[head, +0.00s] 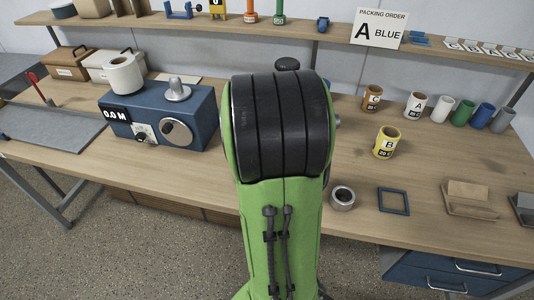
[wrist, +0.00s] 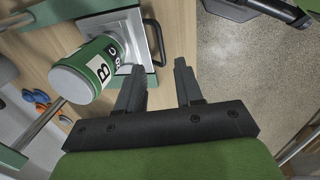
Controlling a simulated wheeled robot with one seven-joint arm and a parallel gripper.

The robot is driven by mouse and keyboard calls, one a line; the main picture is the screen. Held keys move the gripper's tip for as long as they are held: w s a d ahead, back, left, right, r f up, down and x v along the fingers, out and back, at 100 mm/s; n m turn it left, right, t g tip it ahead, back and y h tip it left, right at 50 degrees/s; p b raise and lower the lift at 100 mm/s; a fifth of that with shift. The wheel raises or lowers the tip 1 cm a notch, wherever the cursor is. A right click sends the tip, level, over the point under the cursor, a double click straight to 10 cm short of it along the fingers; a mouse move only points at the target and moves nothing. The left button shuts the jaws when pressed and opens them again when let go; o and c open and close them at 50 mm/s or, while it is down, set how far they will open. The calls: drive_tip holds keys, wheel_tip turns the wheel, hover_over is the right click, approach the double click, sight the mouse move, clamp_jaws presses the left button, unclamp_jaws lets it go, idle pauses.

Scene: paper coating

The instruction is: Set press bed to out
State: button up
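In the wrist view a pale metal plate (wrist: 133,28), which looks like the press bed, has a dark bar handle (wrist: 157,38) along its right side. In the head view my green arm covers the middle of the bench and hides the press and gripper.
On the wooden bench (head: 90,160) a blue machine (head: 165,115) with a white roll (head: 124,74) stands left. The floor (wrist: 225,75) shows beyond the edge.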

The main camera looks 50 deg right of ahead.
wheel_tip(320, 180, up, 7)
drive_tip(key=a+p, duration=0.1)
drive_tip(key=shift+s, duration=0.25)
drive_tip(key=shift+f, duration=0.1)
